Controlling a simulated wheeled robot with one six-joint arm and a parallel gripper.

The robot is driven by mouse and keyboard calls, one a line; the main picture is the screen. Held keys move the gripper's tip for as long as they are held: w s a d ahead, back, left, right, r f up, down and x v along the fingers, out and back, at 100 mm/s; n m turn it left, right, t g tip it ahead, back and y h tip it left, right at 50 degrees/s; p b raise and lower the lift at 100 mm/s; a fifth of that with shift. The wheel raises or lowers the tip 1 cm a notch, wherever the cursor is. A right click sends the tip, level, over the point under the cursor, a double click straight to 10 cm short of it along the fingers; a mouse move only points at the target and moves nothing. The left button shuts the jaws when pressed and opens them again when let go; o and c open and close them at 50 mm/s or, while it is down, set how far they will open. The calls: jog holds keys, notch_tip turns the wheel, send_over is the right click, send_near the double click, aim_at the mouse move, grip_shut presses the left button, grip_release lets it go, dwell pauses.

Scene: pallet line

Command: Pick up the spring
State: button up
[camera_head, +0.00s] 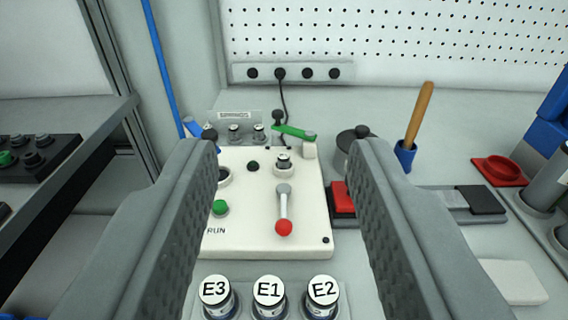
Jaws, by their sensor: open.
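The fingers reach in from the bottom left and bottom right, over a white control panel (257,232). The panel carries a green button (220,208) above the word RUN and a lever with a red knob (284,227). The fingers hide parts of the bench on both sides of the panel.
Labelled round caps E3 (215,290), E1 (268,290) and E2 (322,291) stand in front. A lidded dark pot (349,137), a blue cup (405,156) with a wooden handle and a red dish (499,169) stand right. A power strip (293,73) is behind.

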jog(key=shift+o, duration=0.2)
jog(key=n+g, duration=0.3)
jog(key=g, duration=1.4)
send_over(283, 155)
notch_tip(283, 155, down, 18)
jog(key=shift+f, duration=0.1)
jog(key=shift+c, duration=0.2)
grip_shut()
